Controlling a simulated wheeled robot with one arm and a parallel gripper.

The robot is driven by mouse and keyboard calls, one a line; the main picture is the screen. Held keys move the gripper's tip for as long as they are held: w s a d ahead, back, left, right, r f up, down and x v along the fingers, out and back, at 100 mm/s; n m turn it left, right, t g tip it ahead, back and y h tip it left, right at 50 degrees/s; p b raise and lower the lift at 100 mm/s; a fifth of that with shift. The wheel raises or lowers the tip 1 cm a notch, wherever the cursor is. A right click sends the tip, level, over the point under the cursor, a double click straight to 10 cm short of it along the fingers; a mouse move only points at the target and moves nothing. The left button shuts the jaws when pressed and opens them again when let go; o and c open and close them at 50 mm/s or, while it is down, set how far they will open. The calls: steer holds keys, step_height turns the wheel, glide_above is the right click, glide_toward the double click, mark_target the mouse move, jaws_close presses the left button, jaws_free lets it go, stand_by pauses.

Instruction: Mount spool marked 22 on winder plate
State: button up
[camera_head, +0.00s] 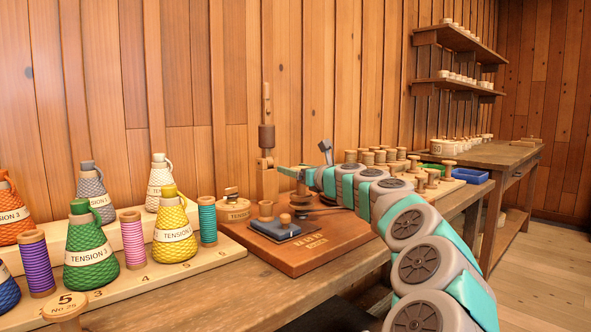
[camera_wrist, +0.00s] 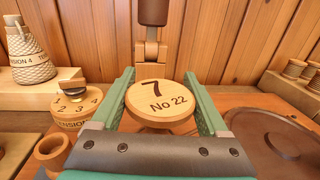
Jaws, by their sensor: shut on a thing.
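In the wrist view my gripper (camera_wrist: 158,80) is shut on a pale wooden spool (camera_wrist: 160,97). Its round top reads "7 No 22" and faces the camera; the lower part of the spool is hidden. In the head view my gripper (camera_head: 292,172) is above the winder's wooden base (camera_head: 292,258); I cannot clearly make out the held spool there. A dark round plate (camera_wrist: 270,140), which looks like the winder plate, lies to the right of and below the spool in the wrist view, apart from it. In the head view it is partly hidden by my arm.
A wooden post with a dark block (camera_head: 266,136) stands behind the gripper. A tension dial (camera_wrist: 75,105) and a small wooden cup (camera_wrist: 52,152) are left of it. Cones and thread spools fill the rack (camera_head: 215,256) at left. Several wooden spools (camera_head: 368,158) stand at right.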

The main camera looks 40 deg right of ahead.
steer(key=shift+f, duration=0.55)
steer(key=o, duration=1.2)
steer(key=shift+o, duration=0.2)
steer(key=shift+s+r, duration=0.1)
steer(key=shift+s, duration=0.45)
steer(key=shift+s+a, duration=0.1)
steer(key=shift+s, duration=0.75)
steer(key=shift+s+p, duration=0.4)
steer(key=shift+s, duration=0.3)
steer(key=s+p, duration=0.1)
steer(key=s, duration=0.5)
steer(key=shift+s+a+p, duration=0.15)
steer(key=shift+s+p, duration=0.25)
